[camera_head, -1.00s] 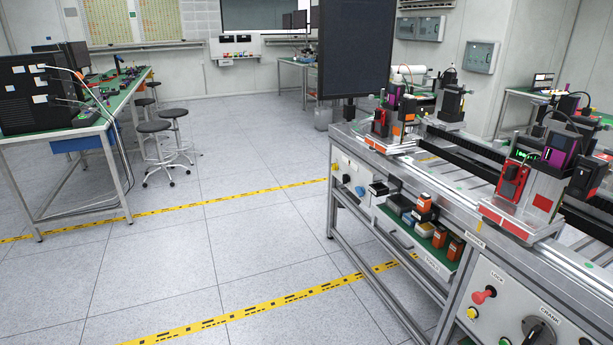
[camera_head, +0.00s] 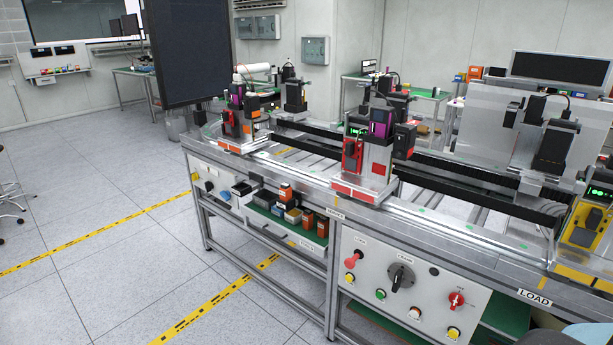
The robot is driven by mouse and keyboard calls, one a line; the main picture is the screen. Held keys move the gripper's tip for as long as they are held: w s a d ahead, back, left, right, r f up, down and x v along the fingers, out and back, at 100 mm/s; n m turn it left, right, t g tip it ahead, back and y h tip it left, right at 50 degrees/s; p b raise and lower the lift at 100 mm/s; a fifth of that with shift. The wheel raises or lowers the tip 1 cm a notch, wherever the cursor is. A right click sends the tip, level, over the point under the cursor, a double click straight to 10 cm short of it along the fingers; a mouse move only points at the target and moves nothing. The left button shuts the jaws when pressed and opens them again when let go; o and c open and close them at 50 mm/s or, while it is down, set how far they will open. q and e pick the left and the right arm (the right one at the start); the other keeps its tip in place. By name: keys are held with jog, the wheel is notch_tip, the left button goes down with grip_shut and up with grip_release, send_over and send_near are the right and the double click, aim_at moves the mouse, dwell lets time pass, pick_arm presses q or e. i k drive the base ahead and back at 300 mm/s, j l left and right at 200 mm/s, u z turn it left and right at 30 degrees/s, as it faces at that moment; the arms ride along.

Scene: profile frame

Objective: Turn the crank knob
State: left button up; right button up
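The crank knob (camera_head: 400,277) is a black rotary knob on a dark round plate, under the label CRANK on the light grey control panel (camera_head: 372,295) at the front of the workbench. A red lock knob (camera_head: 353,260) sticks out to its left, and a red rotary switch (camera_head: 456,299) is to its right. Neither of my grippers is in view. Nothing hides the crank knob.
The metal workbench (camera_head: 440,240) carries a conveyor and several machine stations. A dark screen (camera_head: 188,52) stands behind the bench.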

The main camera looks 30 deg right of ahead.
aim_at(401, 276)
jog(key=z, duration=1.6)
